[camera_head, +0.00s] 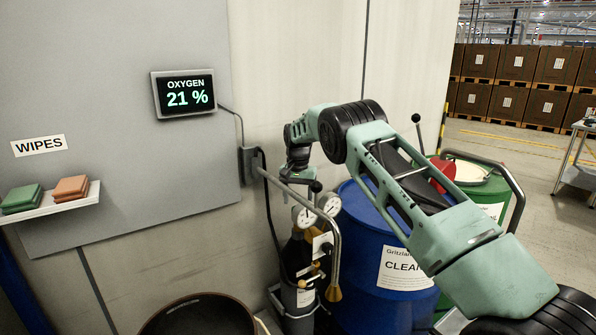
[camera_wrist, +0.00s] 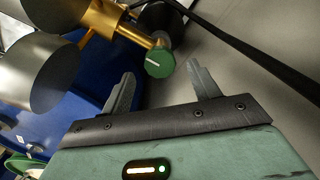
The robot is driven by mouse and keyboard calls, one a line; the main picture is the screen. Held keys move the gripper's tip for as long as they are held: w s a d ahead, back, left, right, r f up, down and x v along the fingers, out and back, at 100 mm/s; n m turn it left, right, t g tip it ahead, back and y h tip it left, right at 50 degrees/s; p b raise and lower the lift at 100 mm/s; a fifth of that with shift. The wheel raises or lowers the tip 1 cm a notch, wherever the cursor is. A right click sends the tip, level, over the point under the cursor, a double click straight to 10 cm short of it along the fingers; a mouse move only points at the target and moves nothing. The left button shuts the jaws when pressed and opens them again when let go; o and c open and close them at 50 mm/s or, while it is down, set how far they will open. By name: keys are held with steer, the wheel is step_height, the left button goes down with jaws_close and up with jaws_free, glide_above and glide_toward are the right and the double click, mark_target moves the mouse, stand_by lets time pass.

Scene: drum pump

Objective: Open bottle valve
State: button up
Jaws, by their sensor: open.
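The bottle (camera_head: 298,257) stands upright by the wall, dark with a pale label, with two round gauges (camera_head: 329,204) at its top. In the wrist view its valve shows as a round green knob (camera_wrist: 160,62) with a white line, on a brass stem (camera_wrist: 112,22). My gripper (camera_wrist: 160,78) is open and empty. The knob appears between and just beyond the two fingertips; I cannot tell whether they touch it. In the head view my gripper (camera_head: 297,178) hangs just above the bottle top, and its fingers are hard to make out.
A blue drum (camera_head: 365,225) stands right beside the bottle, with a green drum (camera_head: 492,190) behind it. A grey curved pipe with a brass nozzle (camera_head: 334,292) passes in front of the bottle. A dark round bin (camera_head: 198,318) is at the front left.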

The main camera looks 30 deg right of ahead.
step_height(320, 180, up, 14)
steer(key=shift+r, duration=0.25)
stand_by(0.6)
